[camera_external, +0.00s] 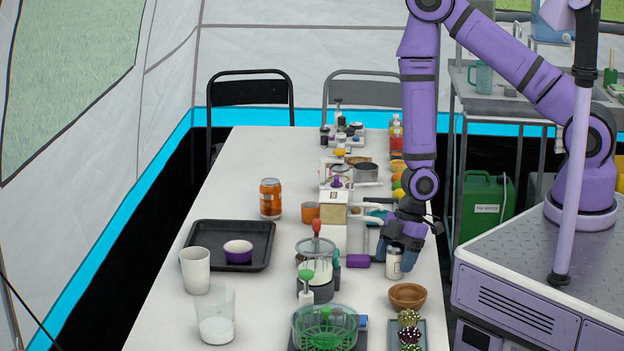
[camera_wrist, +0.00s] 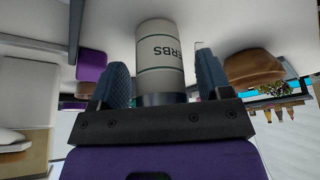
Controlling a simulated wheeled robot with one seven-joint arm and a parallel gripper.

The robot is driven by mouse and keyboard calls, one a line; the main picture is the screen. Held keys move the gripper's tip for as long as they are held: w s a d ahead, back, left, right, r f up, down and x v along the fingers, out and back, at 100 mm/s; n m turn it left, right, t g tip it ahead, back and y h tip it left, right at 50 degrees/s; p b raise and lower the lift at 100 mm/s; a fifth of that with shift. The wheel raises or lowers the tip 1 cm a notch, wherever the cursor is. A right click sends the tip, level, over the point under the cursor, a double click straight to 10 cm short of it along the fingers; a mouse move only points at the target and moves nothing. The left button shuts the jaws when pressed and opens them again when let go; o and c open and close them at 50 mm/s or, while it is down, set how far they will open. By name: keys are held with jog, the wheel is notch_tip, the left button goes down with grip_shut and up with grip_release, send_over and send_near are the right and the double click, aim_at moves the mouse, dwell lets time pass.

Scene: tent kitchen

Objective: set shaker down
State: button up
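The shaker (camera_external: 393,264), a small pale jar, stands upright on the white table (camera_external: 270,185) at its right side, under my gripper (camera_external: 399,251). In the wrist view the shaker (camera_wrist: 160,52) is upside down in the picture and shows part of a label reading "ERBS". It lies between my two blue fingers, with a narrow gap showing on each side. My gripper is open around the shaker. The shaker's base appears to rest on the table.
A wooden bowl (camera_external: 407,295) and a tray of small plants (camera_external: 409,332) stand in front of the shaker. A purple block (camera_external: 358,261) lies to its left. A black tray (camera_external: 205,258) is at the far left. The table's right edge is close.

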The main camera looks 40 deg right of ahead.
jog(key=shift+r, duration=0.1)
jog(key=v, duration=1.2)
jog(key=shift+r, duration=0.1)
jog(key=w+d+r+m+t+h, duration=0.2)
jog(key=d+r+m, duration=0.2)
jog(key=d+r, duration=0.5)
jog(key=w+d+r+m+t+h, duration=0.2)
jog(key=d+r+m+h, duration=0.15)
jog(key=d+r, duration=0.55)
jog(key=s+d+r+m, duration=0.3)
jog(key=s+r+m, duration=0.2)
jog(key=s+r, duration=0.3)
jog(key=s+d+r+m+t, duration=0.1)
jog(key=s+d+r+m, duration=0.2)
jog(key=s+r+m, duration=0.2)
jog(key=s+r+y, duration=0.1)
jog(key=s+r, duration=0.2)
jog(key=r, duration=0.3)
jog(key=shift+s+d, duration=0.15)
jog(key=shift+d, duration=0.25)
